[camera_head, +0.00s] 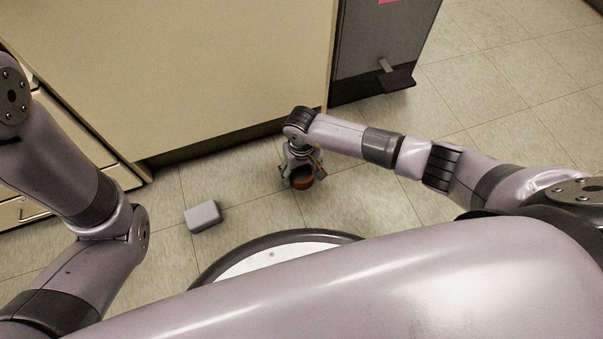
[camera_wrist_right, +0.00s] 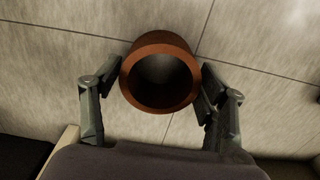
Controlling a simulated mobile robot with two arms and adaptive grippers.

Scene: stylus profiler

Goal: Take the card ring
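The card ring (camera_wrist_right: 160,108) is a short, thick-walled brown-orange tube. In the right wrist view it sits between the two finger pads of my right gripper (camera_wrist_right: 162,84), which meet its outer wall on the left and right. Its open end faces the camera. In the head view the ring (camera_head: 302,183) is at the tips of my right gripper (camera_head: 301,172), over the floor in front of the beige cabinet. I cannot tell whether it touches the floor. My left arm shows at the left, but its gripper is out of view.
A small grey block (camera_head: 203,216) lies on the tiled floor, left of the ring. The beige cabinet (camera_head: 170,70) stands close behind the ring, with a dark grey unit (camera_head: 378,50) to its right. The floor farther right is clear.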

